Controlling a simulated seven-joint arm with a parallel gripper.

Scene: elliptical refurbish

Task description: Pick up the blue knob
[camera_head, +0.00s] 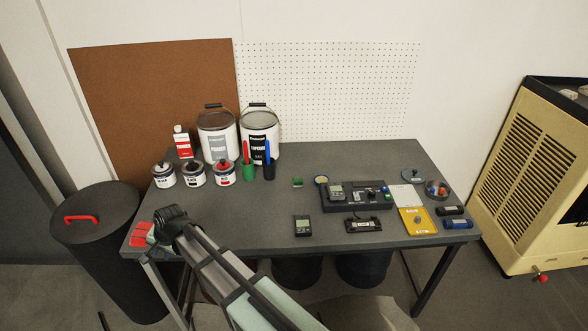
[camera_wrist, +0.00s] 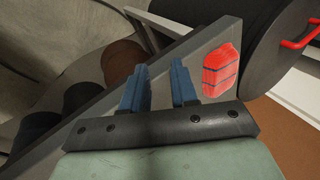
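A small blue piece (camera_head: 384,190), perhaps the blue knob, shows at the right end of the dark control panel (camera_head: 345,206) in the head view. It is too small to tell its shape surely. My gripper (camera_wrist: 159,68) is open in the wrist view, with its two blue fingers apart and nothing between them. In the head view my gripper (camera_head: 166,223) is over the table's front left corner, far to the left of the panel. The wrist view shows neither the panel nor the blue piece.
A red banded bundle (camera_wrist: 221,70) lies on the table corner close to my gripper. A black bin (camera_head: 98,240) with a red handle stands at left. Cans (camera_head: 217,150), pen cups, a yellow tray (camera_head: 416,221), a small bowl (camera_head: 437,196) and dark cylinders (camera_head: 457,223) occupy the table (camera_head: 255,215).

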